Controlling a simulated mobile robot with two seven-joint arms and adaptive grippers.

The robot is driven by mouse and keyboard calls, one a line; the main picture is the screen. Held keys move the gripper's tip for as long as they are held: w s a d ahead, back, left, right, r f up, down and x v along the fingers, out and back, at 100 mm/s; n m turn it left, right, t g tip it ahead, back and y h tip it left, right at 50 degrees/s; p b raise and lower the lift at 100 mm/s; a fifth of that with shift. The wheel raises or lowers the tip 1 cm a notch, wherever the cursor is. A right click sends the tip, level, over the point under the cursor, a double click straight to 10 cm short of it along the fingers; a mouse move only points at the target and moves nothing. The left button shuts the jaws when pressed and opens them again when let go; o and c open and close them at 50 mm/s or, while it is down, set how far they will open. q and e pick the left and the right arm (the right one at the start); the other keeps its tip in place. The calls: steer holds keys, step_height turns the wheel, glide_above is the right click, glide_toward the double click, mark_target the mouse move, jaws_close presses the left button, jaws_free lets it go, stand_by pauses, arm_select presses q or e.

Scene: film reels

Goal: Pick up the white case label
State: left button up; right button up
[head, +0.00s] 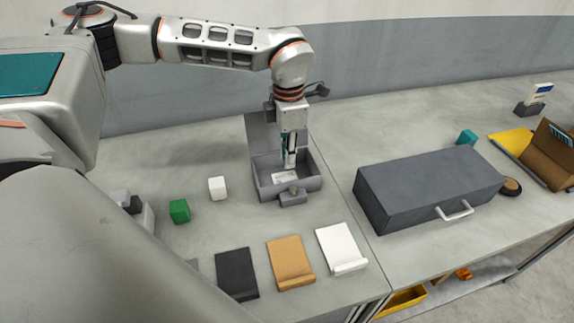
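A small white label with dark print (281,178) lies inside an open grey case (308,187) near the middle of the table. The case lid stands up at the back. My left gripper (290,164) points straight down into the case, over or just behind the label. Its fingers look close together, but the picture is too small to tell whether they are open or shut, or whether they touch the label.
White (217,188) and green (179,211) cubes stand left of the case. Black (236,273), tan (290,262) and white (341,248) stands lie in front. A large grey case with a handle (425,188) and a yellow tray (512,145) are on the right.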

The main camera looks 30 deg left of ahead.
mark_target(289, 179)
arm_select(q)
steer(key=shift+w+a, duration=0.1)
steer(key=shift+w, duration=0.05)
steer(key=shift+f, duration=0.3)
step_height(289, 179, down, 2)
steer(key=shift+f, duration=0.2)
steer(key=shift+f+p, duration=0.4)
steer(key=shift+f, duration=1.95)
steer(key=shift+d, duration=0.2)
jaws_close()
steer(key=shift+r, duration=0.1)
